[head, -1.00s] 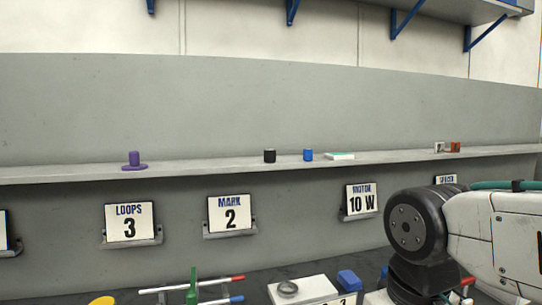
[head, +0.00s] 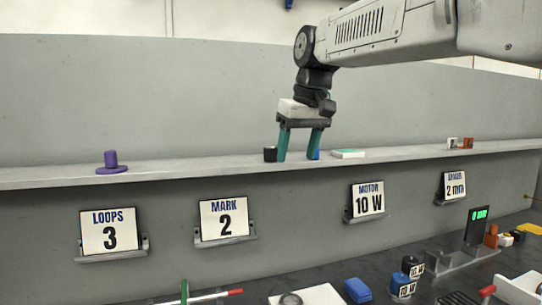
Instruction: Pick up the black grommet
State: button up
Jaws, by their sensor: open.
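A small black cylinder (head: 270,154), which appears to be the black grommet, stands upright on the long grey shelf (head: 210,167). My gripper (head: 298,157) points down over the shelf with its two green fingers apart and nothing visible between them. The left finger is just right of the black cylinder in the picture and slightly overlaps its edge. I cannot tell whether they touch or how they differ in depth. A blue cylinder is mostly hidden behind the right finger.
A purple flanged piece (head: 110,160) stands on the shelf at left. A white and green flat box (head: 348,154) lies right of my gripper. Orange (head: 467,143) and white small blocks stand farther right. Label plates hang below; the lower bench holds several parts and a display (head: 477,226).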

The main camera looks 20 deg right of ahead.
notch_tip(320, 180, up, 5)
jog(key=n+t, duration=0.1)
send_over(270, 149)
jog(key=s+d, duration=0.1)
jog(key=d, duration=0.1)
jog(key=x, duration=0.8)
jog(key=shift+a, duration=0.4)
jog(key=c, duration=1.1)
